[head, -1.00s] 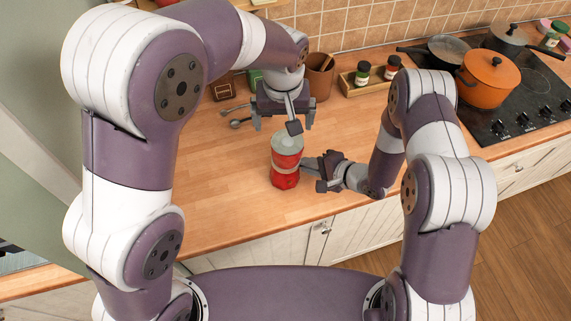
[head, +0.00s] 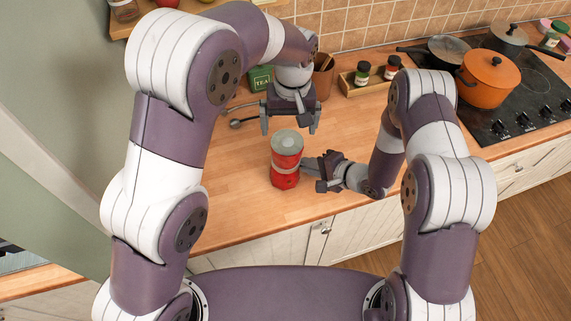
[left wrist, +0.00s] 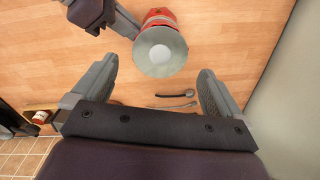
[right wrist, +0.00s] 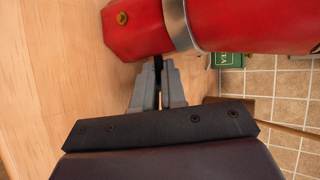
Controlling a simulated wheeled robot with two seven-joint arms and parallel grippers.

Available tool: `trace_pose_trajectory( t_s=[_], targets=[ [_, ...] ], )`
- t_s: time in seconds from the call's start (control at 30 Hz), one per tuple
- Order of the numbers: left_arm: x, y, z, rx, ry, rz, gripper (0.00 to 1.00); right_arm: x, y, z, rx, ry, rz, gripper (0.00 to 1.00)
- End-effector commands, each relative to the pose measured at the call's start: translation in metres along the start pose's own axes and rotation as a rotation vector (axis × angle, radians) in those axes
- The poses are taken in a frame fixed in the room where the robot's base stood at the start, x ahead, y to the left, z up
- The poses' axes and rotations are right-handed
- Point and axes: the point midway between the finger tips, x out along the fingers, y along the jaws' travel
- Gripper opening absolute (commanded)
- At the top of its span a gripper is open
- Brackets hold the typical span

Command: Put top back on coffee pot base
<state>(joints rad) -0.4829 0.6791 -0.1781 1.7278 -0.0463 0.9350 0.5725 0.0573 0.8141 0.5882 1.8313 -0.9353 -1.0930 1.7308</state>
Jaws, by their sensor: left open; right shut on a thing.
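The coffee pot stands upright on the counter, its red top (head: 287,143) sitting on the red base (head: 284,180) with a silver band (right wrist: 178,22) between them. The two parts look joined and in line. The pot's grey round lid also shows in the left wrist view (left wrist: 160,52). My left gripper (head: 289,127) is open and empty, behind and above the pot, apart from it. My right gripper (head: 306,168) is at the pot's right side, shut on a thin dark part, likely the handle, mostly hidden by the fingers (right wrist: 158,64).
Spoons (left wrist: 175,98) lie on the counter behind the pot. A green tea tin (head: 259,79), a brown utensil pot (head: 323,75) and a spice tray (head: 365,77) stand along the back. An orange pot (head: 488,80) is on the hob. The counter left of the coffee pot is clear.

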Motion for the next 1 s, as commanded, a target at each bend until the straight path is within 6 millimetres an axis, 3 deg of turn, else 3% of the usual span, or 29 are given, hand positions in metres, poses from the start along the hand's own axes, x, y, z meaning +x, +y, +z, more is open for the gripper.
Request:
trace_pose_trajectory(
  t_s=[0.03, 0.5, 0.7, 1.0],
  targets=[
    [0.008, 0.0, 0.0, 0.0, -0.002, -0.002, 1.0, 0.0, 0.016, 0.005, 0.017, -0.007, 0.036, 0.0],
    [0.092, -0.001, 0.001, 0.0, -0.003, -0.003, 1.0, 0.0, 0.016, 0.005, 0.017, -0.007, 0.036, 0.0],
    [0.109, -0.001, 0.001, 0.0, -0.001, -0.002, 1.0, 0.0, 0.016, 0.005, 0.017, -0.007, 0.036, 0.0],
    [0.112, -0.001, 0.0, 0.0, 0.0, -0.001, 1.0, 0.0, 0.016, 0.005, 0.017, -0.007, 0.036, 0.0]
  ],
)
